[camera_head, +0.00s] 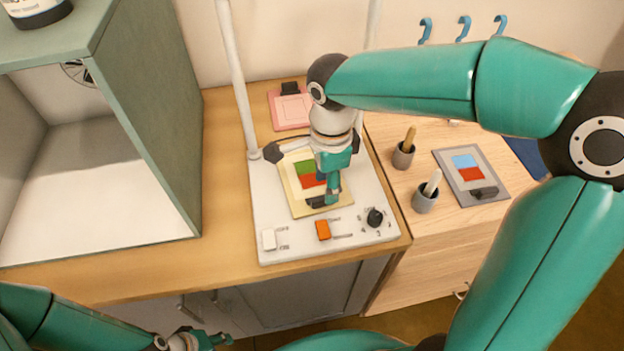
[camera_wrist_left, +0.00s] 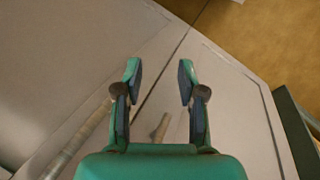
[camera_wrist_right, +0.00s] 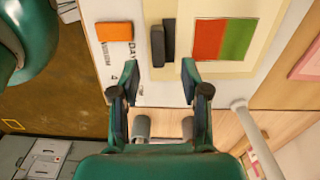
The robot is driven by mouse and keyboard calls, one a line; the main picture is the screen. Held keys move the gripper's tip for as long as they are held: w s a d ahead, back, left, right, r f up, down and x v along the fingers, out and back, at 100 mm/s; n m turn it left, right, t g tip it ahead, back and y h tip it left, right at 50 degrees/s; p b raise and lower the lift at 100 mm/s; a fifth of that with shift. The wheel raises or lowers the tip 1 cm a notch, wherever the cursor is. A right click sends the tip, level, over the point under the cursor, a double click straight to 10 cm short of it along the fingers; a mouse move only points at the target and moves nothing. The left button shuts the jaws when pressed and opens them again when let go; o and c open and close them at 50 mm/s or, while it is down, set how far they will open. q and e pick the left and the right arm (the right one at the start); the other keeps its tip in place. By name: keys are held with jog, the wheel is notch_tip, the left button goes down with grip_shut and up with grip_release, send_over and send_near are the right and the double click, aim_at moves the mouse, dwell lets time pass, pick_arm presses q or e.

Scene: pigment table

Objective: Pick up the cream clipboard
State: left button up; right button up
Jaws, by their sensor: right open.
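The cream clipboard (camera_head: 289,178) lies flat on the white base board of a stand, with a sheet bearing a green and a red patch and a dark clip at its front edge. In the right wrist view, the clipboard (camera_wrist_right: 222,69) is at upper right, its clip towards the middle. My right gripper (camera_head: 331,196) is above the clipboard near the clip and hides part of it. Its fingers (camera_wrist_right: 160,80) are apart with nothing between them. My left gripper (camera_head: 205,341) is low at the lower left, away from the clipboard. In the left wrist view its fingers (camera_wrist_left: 159,75) are apart and empty.
The stand's base board (camera_head: 270,215) carries a white switch, an orange switch (camera_head: 322,230) and a black knob (camera_head: 375,217). Its poles rise behind. A pink clipboard (camera_head: 289,113) lies behind, a grey clipboard (camera_head: 486,189) and two grey pots (camera_head: 424,202) right, a green cabinet (camera_head: 150,90) left.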

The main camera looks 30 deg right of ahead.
notch_tip(320, 180, down, 4)
jog(key=shift+f, duration=0.1)
grip_shut()
